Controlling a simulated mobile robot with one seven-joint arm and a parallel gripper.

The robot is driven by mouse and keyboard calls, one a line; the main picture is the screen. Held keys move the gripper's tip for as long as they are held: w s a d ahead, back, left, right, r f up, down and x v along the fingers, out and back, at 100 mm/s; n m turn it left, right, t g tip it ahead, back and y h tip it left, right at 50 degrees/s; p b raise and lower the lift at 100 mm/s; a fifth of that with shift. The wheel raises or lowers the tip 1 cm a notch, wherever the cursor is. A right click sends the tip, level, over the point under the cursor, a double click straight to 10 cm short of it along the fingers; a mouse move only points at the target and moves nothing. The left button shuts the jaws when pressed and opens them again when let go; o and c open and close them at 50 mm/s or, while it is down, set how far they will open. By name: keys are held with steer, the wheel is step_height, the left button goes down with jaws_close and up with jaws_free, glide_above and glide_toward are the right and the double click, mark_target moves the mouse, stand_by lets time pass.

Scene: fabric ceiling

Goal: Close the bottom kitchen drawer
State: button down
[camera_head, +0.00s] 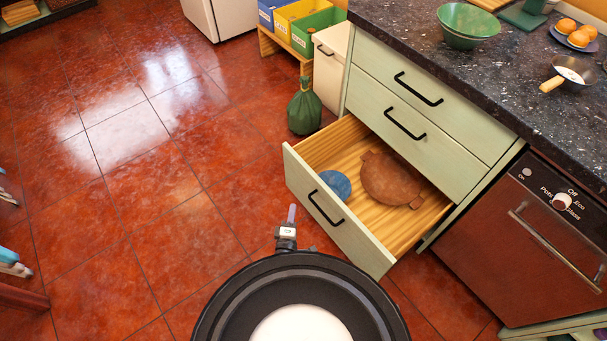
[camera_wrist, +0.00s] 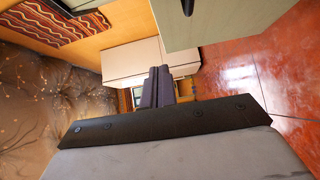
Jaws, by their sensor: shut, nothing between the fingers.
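The bottom drawer (camera_head: 331,208) is pulled well out of the pale green cabinet, with its black handle (camera_head: 326,207) facing the floor side. Inside it lie a blue round item (camera_head: 336,184) and a brown round dish with side handles (camera_head: 391,180). My gripper (camera_head: 291,213) is in front of the drawer front, just left of its handle in the head view. I cannot tell whether it touches the drawer. In the wrist view its two dark fingers (camera_wrist: 160,86) are together, with nothing held. A pale green panel with a dark handle (camera_wrist: 208,22) shows there at upper right.
Two upper drawers (camera_head: 406,118) are shut. A dark countertop (camera_head: 440,60) carries a green bowl (camera_head: 468,26) and a pan (camera_head: 573,74). A green bag (camera_head: 304,108) stands beside a white bin (camera_head: 330,67). An oven-like appliance (camera_head: 535,225) is at right. Red tiled floor (camera_head: 140,200) is open at left.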

steer(key=b, duration=1)
glide_toward(308, 173)
steer(key=w, duration=0.4)
steer(key=shift+w+d+b, duration=0.3)
steer(key=shift+w+b, duration=0.25)
steer(key=shift+w, duration=0.15)
steer(key=shift+w+d+r, duration=0.1)
steer(key=shift+d, duration=0.1)
